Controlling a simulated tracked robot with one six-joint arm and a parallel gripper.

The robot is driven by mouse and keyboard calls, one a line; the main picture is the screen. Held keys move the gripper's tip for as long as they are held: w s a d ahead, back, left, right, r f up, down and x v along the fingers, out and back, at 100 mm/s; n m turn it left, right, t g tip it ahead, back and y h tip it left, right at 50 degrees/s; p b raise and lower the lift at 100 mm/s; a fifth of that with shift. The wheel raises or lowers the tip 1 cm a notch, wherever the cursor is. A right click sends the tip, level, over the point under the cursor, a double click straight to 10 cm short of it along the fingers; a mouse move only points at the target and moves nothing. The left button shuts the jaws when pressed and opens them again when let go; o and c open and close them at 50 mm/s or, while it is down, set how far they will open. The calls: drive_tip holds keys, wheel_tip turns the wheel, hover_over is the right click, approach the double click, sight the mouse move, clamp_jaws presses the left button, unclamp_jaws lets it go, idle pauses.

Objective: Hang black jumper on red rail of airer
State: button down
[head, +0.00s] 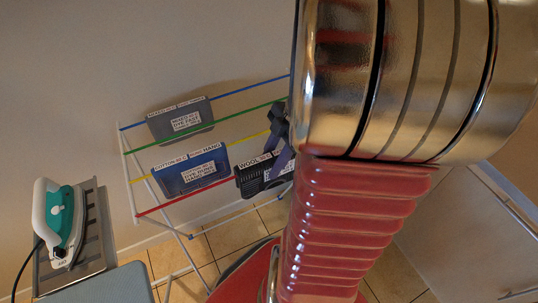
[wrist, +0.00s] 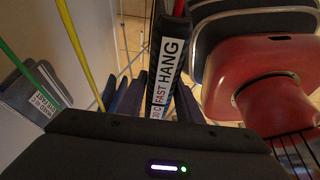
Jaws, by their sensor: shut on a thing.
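The black jumper (head: 250,181), a folded dark piece with a white WOOL label, is at the right part of the airer's red rail (head: 188,198) in the head view. The rail runs up to its left edge; I cannot tell if it rests on it. In the wrist view the jumper (wrist: 181,98) is seen edge-on, with a white label reading FAST HANG. My gripper (head: 281,150) is shut on its upper edge; the gripper (wrist: 155,100) also shows in the wrist view. My arm hides the right end of the airer.
A grey garment (head: 165,126) hangs on the blue rail (head: 245,89). A blue garment (head: 171,184) hangs on the yellow rail (head: 245,140), left of the jumper. The green rail (head: 240,114) is mostly bare. An iron (head: 62,215) stands on a board at left.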

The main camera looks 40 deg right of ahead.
drive_tip(key=shift+f, duration=0.5)
drive_tip(key=c, duration=1.2)
unclamp_jaws()
drive_tip(key=v, duration=1.3)
drive_tip(key=shift+d+r, duration=0.15)
drive_tip(key=shift+r, duration=0.2)
